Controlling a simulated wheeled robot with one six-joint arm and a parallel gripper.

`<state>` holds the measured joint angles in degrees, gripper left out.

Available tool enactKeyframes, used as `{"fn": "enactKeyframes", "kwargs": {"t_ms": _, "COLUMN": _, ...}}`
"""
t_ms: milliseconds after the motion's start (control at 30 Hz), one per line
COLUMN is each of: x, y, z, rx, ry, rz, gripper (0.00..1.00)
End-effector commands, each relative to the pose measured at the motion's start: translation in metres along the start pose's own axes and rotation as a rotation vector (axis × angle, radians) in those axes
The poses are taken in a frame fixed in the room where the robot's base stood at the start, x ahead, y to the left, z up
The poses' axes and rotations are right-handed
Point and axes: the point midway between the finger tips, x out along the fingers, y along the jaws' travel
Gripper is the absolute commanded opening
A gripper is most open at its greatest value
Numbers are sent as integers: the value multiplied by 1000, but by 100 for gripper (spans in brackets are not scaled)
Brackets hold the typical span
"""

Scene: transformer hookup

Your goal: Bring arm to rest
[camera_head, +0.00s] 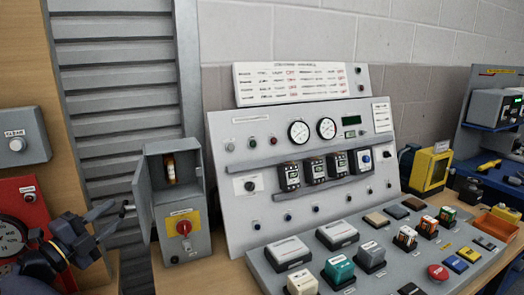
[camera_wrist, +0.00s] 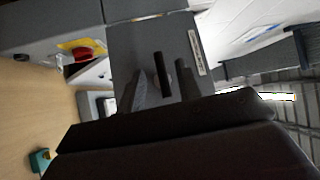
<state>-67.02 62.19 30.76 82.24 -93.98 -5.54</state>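A small grey switch box (camera_head: 185,240) has a red rotary knob on a yellow plate (camera_head: 184,226). Its upper compartment holds an upright cylindrical part (camera_head: 170,168). Its grey door (camera_head: 142,203) stands open to the left. My gripper (camera_head: 122,208) is at the lower left, by the outer face of this door. In the wrist view, the door (camera_wrist: 150,40) is right ahead, and a dark upright handle (camera_wrist: 163,70) shows between my two spread fingers (camera_wrist: 162,88). The gripper looks open; whether a finger touches the handle I cannot tell.
A large grey panel with gauges (camera_head: 312,131) and a sloped console (camera_head: 380,263) stand to the right. A red panel with a dial (camera_head: 30,190) and a grey CLEAR button box (camera_head: 17,145) are close on the left. A ribbed grey shutter (camera_head: 120,90) is behind.

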Motion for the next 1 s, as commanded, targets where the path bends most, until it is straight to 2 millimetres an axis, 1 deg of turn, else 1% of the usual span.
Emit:
{"fn": "enactKeyframes", "kwargs": {"t_ms": 33, "x": 12, "y": -1, "z": -1, "rx": 0, "ry": 3, "rz": 0, "gripper": 33}}
{"fn": "enactKeyframes", "kwargs": {"t_ms": 100, "x": 26, "y": -1, "z": -1, "rx": 0, "ry": 3, "rz": 0, "gripper": 33}}
{"fn": "enactKeyframes", "kwargs": {"t_ms": 233, "x": 53, "y": -1, "z": -1, "rx": -1, "ry": 3, "rz": 1, "gripper": 33}}
{"fn": "enactKeyframes", "kwargs": {"t_ms": 267, "x": 55, "y": 2, "z": -1, "rx": 0, "ry": -3, "rz": 0, "gripper": 33}}
{"fn": "enactKeyframes", "kwargs": {"t_ms": 300, "x": 52, "y": 5, "z": -1, "rx": 2, "ry": -16, "rz": -2, "gripper": 33}}
{"fn": "enactKeyframes", "kwargs": {"t_ms": 567, "x": 54, "y": 3, "z": -4, "rx": 7, "ry": -60, "rz": -8, "gripper": 33}}
{"fn": "enactKeyframes", "kwargs": {"t_ms": 1000, "x": 56, "y": -2, "z": -5, "rx": 7, "ry": -64, "rz": -14, "gripper": 33}}
